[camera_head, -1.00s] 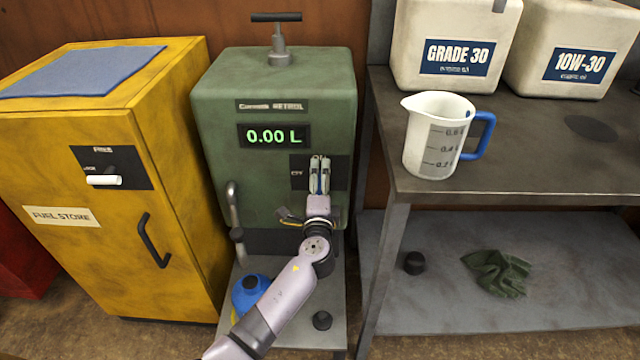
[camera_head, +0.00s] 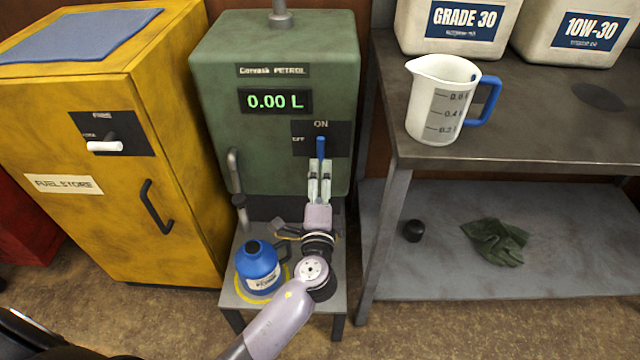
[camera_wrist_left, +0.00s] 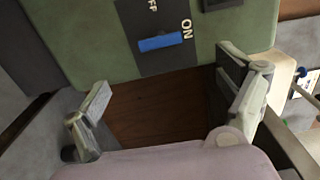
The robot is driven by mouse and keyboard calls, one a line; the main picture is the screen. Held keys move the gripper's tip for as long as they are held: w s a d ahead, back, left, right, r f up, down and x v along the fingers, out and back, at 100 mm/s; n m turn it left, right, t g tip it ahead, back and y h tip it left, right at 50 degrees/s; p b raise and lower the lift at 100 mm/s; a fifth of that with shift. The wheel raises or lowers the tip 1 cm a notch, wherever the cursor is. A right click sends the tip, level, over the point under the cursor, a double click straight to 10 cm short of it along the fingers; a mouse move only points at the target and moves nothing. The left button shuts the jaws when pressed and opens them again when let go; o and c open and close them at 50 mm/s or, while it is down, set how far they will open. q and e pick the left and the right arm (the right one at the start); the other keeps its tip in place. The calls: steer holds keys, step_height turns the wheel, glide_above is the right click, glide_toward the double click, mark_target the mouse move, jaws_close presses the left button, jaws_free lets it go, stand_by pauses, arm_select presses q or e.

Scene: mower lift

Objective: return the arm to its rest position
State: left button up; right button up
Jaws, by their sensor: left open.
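My left gripper (camera_head: 319,182) is in front of the green petrol dispenser (camera_head: 215,95), just below its switch panel. In the left wrist view its fingers (camera_wrist_left: 165,105) stand wide apart with nothing between them. The blue switch lever (camera_head: 321,147) points up beside the word ON; it also shows in the left wrist view (camera_wrist_left: 160,42), apart from the fingers. The dispenser's display (camera_head: 275,101) reads 0.00 L. My right gripper is in neither view.
A blue fuel can (camera_head: 257,266) stands on the low stand (camera_head: 330,292) beside my arm. A yellow fuel cabinet (camera_head: 75,225) is at the left. At the right, a workbench (camera_head: 430,150) holds a measuring jug (camera_head: 432,105) and two oil containers (camera_head: 455,45).

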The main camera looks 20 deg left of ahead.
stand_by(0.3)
